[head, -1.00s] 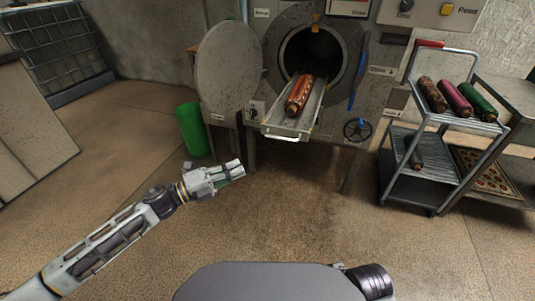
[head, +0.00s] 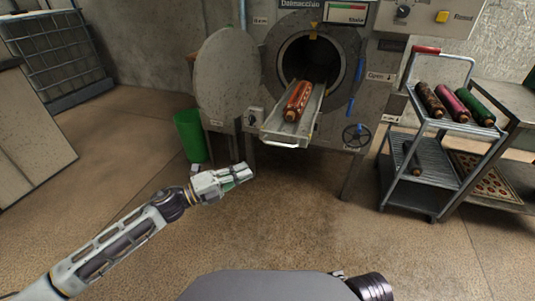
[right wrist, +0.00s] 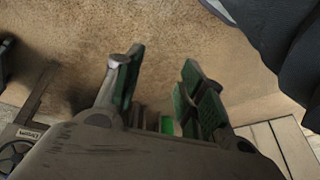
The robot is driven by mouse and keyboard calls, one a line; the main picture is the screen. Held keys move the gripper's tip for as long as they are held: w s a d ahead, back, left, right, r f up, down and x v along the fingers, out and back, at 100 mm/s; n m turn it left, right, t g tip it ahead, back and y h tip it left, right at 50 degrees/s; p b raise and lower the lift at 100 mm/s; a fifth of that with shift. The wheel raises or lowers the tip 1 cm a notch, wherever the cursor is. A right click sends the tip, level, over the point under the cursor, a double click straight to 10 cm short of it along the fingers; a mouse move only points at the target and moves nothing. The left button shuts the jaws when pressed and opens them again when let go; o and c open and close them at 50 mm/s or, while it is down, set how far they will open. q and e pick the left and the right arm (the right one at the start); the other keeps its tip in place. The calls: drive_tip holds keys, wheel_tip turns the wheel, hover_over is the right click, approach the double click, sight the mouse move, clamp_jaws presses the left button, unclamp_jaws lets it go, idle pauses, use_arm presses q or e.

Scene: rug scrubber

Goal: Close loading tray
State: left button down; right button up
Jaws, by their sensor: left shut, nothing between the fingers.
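The loading tray (head: 283,132) is a grey metal trough sticking out of the round opening (head: 313,58) of the machine, with a handle at its front end. A rolled red patterned rug (head: 296,101) lies on it. The round door (head: 229,73) stands swung open to the left. My left gripper (head: 247,176) is shut and empty, low in front of the machine, left of and nearer than the tray handle, not touching it. My right gripper (right wrist: 158,88) shows in the right wrist view, with its green-padded fingers apart and nothing between them, over the floor.
A cart (head: 440,112) with several rolled rugs on its top stands at the right, beside a metal table (head: 519,95). A green bin (head: 190,136) stands left of the machine. A handwheel (head: 356,136) is on the machine front. The floor before the machine is clear.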

sight(283, 146)
use_arm(q)
drive_tip(key=shift+w+d+r+b, duration=0.25)
drive_tip(key=shift+w+d+b, duration=0.05)
drive_tip(key=shift+w+d, duration=0.9)
drive_tip(key=shift+w+d+r+b, duration=0.35)
drive_tip(key=shift+w+d, duration=0.8)
drive_tip(key=shift+d, duration=0.2)
drive_tip(key=shift+w+d+r+b, duration=0.2)
drive_tip(key=shift+w+d+b, duration=0.1)
drive_tip(key=shift+w+d, duration=0.9)
use_arm(e)
drive_tip(key=shift+t+y, duration=0.3)
drive_tip(key=f, duration=0.2)
drive_tip(key=a+f, duration=0.1)
drive_tip(key=f, duration=0.1)
drive_tip(key=shift+w+a+f, duration=0.1)
drive_tip(key=shift+a+f, duration=0.1)
drive_tip(key=shift+f, duration=0.15)
use_arm(q)
drive_tip(key=shift+w+d, duration=0.1)
use_arm(e)
drive_tip(key=shift+w+r, duration=0.35)
